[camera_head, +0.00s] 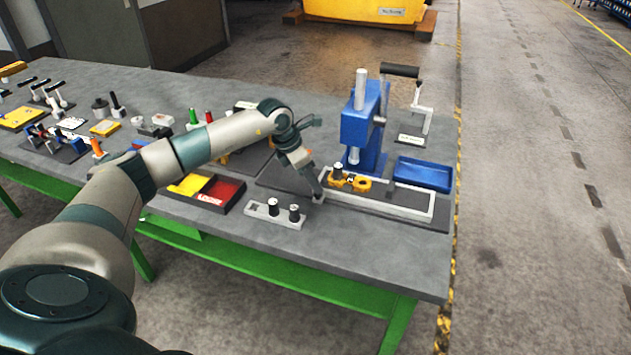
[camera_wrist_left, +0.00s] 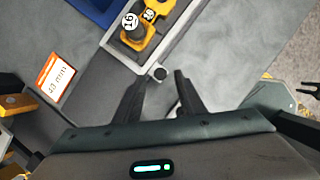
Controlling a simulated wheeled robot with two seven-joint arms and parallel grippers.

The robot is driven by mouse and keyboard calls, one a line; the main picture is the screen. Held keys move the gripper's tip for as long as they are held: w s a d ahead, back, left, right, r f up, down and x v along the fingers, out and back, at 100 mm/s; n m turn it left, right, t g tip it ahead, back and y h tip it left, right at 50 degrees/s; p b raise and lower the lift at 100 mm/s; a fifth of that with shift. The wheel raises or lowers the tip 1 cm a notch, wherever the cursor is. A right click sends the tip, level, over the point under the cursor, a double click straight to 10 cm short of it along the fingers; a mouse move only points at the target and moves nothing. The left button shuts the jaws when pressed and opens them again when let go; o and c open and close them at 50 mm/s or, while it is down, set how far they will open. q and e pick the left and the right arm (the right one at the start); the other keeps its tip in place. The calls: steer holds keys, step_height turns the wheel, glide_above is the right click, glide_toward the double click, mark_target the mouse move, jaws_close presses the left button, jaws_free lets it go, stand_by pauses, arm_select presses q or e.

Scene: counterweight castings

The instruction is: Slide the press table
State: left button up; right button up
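The blue press (camera_head: 355,125) stands at the right end of the bench. Its table, a light-rimmed slide (camera_head: 398,207), lies low on a dark base plate. A small dark round knob (camera_wrist_left: 160,73) sticks out at that end. My left gripper (camera_head: 317,196) points down beside this end. In the wrist view my left gripper (camera_wrist_left: 161,80) is open, with the knob between or just beyond its fingertips; contact cannot be told. My right gripper does not show in the head view.
A blue tray (camera_head: 424,173) lies right of the press. A yellow-and-red bin (camera_head: 207,190) is further left. The bench's front right corner is clear.

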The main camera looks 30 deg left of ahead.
arm_select(q)
steer(key=shift+p+x, duration=0.4)
steer(key=shift+x, duration=1.35)
jaws_close()
